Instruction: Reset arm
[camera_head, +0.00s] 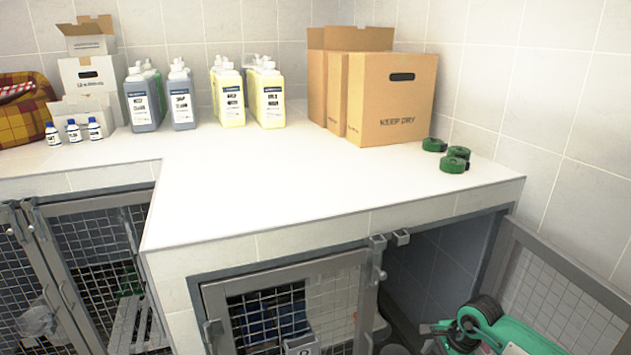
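The view looks across a white L-shaped counter (290,190) above wire-mesh kennels. Whether my grippers are open or shut is not shown.
Cardboard boxes (390,100), grey jugs (141,100), yellow jugs (268,97) and green rolls (453,160) stand along the back. The counter's middle is clear. Below are a mesh kennel door (290,305) and an open door (560,290) at right, beside a teal-and-black object (510,337).

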